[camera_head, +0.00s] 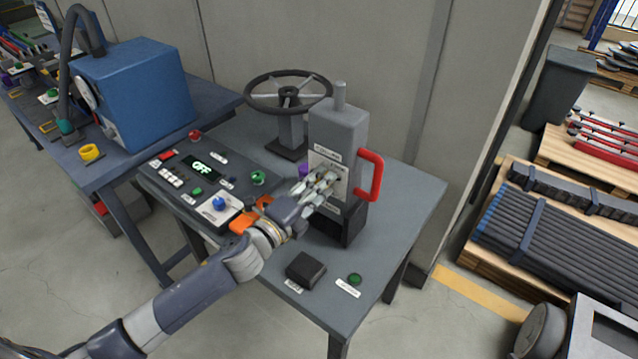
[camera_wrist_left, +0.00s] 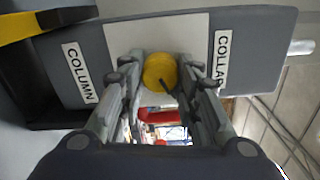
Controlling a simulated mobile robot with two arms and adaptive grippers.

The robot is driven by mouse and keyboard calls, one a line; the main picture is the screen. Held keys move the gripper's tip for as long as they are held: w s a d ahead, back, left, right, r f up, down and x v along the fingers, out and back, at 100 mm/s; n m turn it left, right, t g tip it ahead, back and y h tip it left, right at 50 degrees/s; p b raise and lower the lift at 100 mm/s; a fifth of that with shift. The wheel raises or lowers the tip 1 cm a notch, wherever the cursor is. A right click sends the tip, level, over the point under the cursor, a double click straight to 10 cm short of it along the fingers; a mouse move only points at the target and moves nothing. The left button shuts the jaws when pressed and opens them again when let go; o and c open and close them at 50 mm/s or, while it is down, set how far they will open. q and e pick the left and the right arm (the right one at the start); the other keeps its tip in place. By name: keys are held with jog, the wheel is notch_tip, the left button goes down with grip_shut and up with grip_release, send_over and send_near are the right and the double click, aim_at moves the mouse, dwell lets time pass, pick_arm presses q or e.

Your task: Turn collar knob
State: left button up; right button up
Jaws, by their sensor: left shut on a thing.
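The collar knob (camera_wrist_left: 160,73) is a round yellow knob with a dark pointer mark. It sits on a pale plate (camera_wrist_left: 190,32) on the grey column (camera_head: 341,125), beside a COLLAR label (camera_wrist_left: 221,60). My left gripper (camera_head: 325,180) reaches to the column's front face. In the left wrist view its two fingers (camera_wrist_left: 160,85) stand on either side of the knob and are shut on it. In the head view the fingers mostly hide the knob. My right gripper is not in view.
A red handle (camera_head: 372,176) juts from the column's right side. A black handwheel (camera_head: 288,91) stands behind it, and a control panel (camera_head: 212,178) with buttons lies left. A black block (camera_head: 306,269) and green button (camera_head: 354,279) are at the table's front.

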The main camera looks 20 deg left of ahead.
pick_arm(q)
jog(key=shift+r+n+p, duration=0.1)
jog(key=shift+n+p, duration=0.5)
jog(key=shift+n, duration=1.7)
jog(key=o, duration=1.1)
jog(key=shift+c, duration=0.2)
jog(key=v, duration=1.2)
jog(key=shift+a, duration=0.1)
